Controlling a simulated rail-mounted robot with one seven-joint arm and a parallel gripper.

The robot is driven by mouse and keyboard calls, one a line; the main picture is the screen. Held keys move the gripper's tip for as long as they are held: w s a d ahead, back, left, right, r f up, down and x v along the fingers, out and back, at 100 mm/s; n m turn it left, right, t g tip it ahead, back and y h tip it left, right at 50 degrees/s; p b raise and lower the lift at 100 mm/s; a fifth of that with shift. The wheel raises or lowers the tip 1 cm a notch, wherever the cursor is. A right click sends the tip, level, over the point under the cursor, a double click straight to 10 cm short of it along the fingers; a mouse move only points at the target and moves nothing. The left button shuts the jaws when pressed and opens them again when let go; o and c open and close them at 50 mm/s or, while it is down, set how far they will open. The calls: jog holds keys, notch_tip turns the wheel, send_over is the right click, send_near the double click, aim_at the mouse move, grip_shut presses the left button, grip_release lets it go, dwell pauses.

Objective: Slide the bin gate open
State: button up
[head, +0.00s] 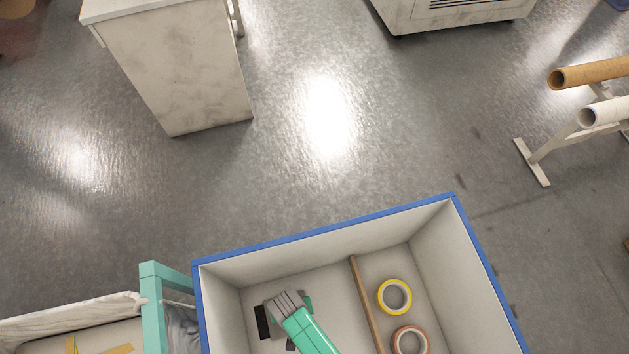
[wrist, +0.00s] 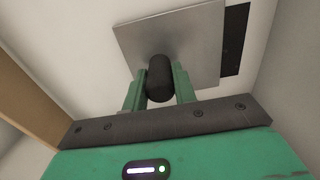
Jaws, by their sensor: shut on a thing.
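The bin gate (wrist: 195,35) is a flat grey plate on the bin's pale inside surface. A rounded black knob (wrist: 160,70) stands out from it. My gripper (wrist: 160,88) is shut on this knob, with one green finger on each side. A narrow black slot (wrist: 235,38) shows along the plate's right edge in the wrist view. In the head view the black slot (head: 263,322) lies left of my green and grey hand, which covers most of the gate and the knob.
The bin has a blue rim (head: 330,231). A wooden divider (head: 365,300) separates the gate's side from a yellow tape roll (head: 394,297) and a reddish tape roll (head: 410,341). A teal post (head: 153,310) stands just outside the bin's left wall.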

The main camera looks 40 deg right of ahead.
jog(key=shift+s+d+p, duration=0.25)
jog(key=shift+s+d, duration=0.5)
jog(key=shift+d, duration=0.55)
jog(key=shift+s+d+p, duration=0.25)
jog(key=shift+s+d, duration=0.45)
jog(key=shift+d, duration=0.65)
jog(key=shift+s+d+p, duration=0.25)
jog(key=shift+s+d, duration=0.5)
jog(key=shift+d, duration=0.55)
jog(key=o, duration=1)
jog(key=shift+d, duration=0.1)
jog(key=shift+o, duration=0.2)
notch_tip(320, 180, up, 10)
jog(key=p, duration=1)
